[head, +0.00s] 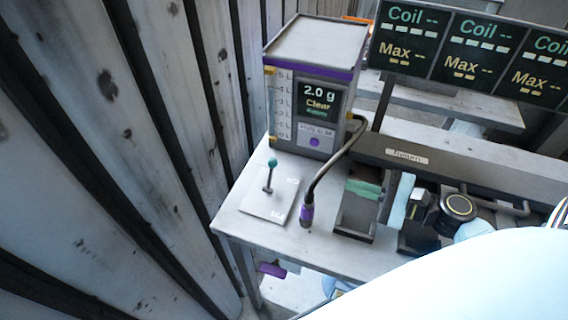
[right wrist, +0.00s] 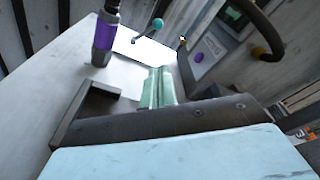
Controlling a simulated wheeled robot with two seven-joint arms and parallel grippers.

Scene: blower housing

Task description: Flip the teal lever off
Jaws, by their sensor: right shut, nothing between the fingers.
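The teal lever (head: 271,164) is a thin grey stem with a round teal knob. It rises from a white plate (head: 262,208) on the left part of the bench; the plate's two labels are too small to read. In the right wrist view the knob (right wrist: 157,23) is at the top, its stem slanting down to the left. My right gripper (head: 399,200), with light blue parts, is shut and empty beside the dark tray, well right of the lever and apart from it. A light blue part of it (right wrist: 180,156) fills the bottom of the wrist view. My left gripper is not in view.
A cable with a purple-banded end (head: 307,213) stands between the lever plate and the dark tray (head: 354,228), which holds a green block (head: 363,188). A plank wall (head: 150,150) is at left.

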